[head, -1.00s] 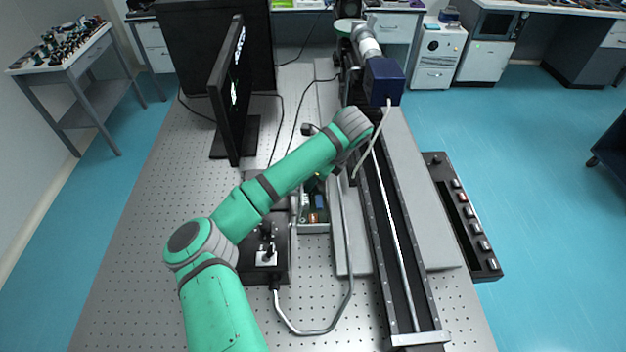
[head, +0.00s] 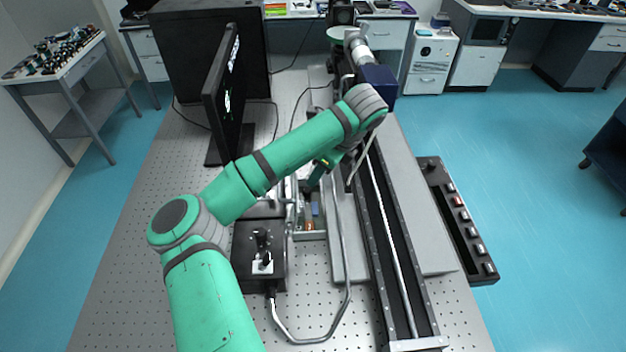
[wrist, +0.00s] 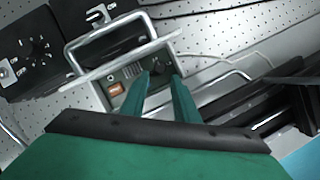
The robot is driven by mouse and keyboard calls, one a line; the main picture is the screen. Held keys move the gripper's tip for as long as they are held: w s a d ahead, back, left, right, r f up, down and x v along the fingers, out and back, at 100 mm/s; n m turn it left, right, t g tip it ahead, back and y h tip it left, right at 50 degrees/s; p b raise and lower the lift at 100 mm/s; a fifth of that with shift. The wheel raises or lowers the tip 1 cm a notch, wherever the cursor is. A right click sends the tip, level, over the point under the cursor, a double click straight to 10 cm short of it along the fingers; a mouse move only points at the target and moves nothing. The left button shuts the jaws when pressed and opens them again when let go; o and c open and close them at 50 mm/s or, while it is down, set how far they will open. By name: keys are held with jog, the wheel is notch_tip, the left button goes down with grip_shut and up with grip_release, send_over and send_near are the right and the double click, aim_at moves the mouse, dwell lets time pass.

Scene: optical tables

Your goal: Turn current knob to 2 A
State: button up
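My gripper (wrist: 161,76) is open and empty in the wrist view, its two green fingers apart over a small metal-framed unit (wrist: 113,88) with an orange-red part. A dial (wrist: 38,48) with pale marks around it is on a black box (wrist: 22,20) at the left of the wrist view, away from the fingers. Its setting and lettering are too small to read, and I cannot tell whether it is the current knob. In the head view my gripper (head: 321,168) is partly hidden by my arm, above the framed unit (head: 309,236).
A long black rail (head: 396,270) lies right, a monitor (head: 222,95) back left.

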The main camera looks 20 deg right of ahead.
jog(key=shift+v, duration=1.15)
jog(key=shift+a, duration=0.1)
